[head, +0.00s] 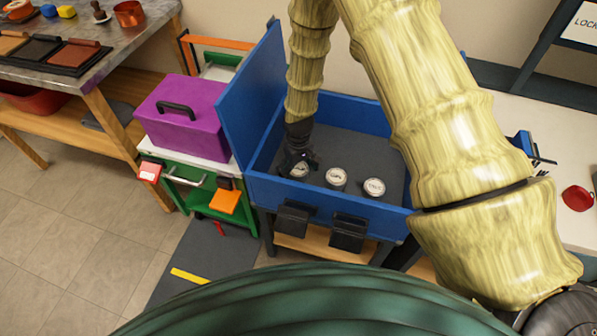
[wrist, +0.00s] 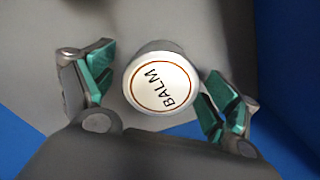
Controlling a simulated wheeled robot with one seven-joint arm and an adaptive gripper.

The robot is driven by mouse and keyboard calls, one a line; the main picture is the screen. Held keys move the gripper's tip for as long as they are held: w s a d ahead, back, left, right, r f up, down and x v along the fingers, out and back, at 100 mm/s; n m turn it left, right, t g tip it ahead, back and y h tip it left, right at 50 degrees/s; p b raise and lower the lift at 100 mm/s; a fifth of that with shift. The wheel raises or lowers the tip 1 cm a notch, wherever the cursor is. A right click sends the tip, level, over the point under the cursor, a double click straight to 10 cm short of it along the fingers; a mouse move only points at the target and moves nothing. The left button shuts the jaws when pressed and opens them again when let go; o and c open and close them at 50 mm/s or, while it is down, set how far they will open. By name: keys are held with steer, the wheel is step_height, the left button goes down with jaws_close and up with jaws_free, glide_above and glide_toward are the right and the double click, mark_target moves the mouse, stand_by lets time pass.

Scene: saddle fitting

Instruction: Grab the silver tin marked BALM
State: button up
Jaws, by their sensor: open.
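The silver tin marked BALM (wrist: 161,84) stands upright in the wrist view, its white lid facing the camera and its label readable. In the head view it is the leftmost of the tins (head: 299,171), partly hidden by my gripper (head: 300,160). My gripper also shows in the wrist view (wrist: 158,92), open, with one teal-padded finger on each side of the tin. The tin stands on the grey floor of a blue box (head: 330,193).
Two more silver tins, one in the middle (head: 336,178) and one at the right (head: 374,188), stand in the box. The box's raised blue lid (head: 252,95) rises at the left. A purple case (head: 182,117) stands beyond it. Free floor lies behind the tins.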

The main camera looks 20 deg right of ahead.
steer(key=shift+f, duration=0.15)
steer(key=c, duration=1.3)
steer(key=shift+o, duration=0.2)
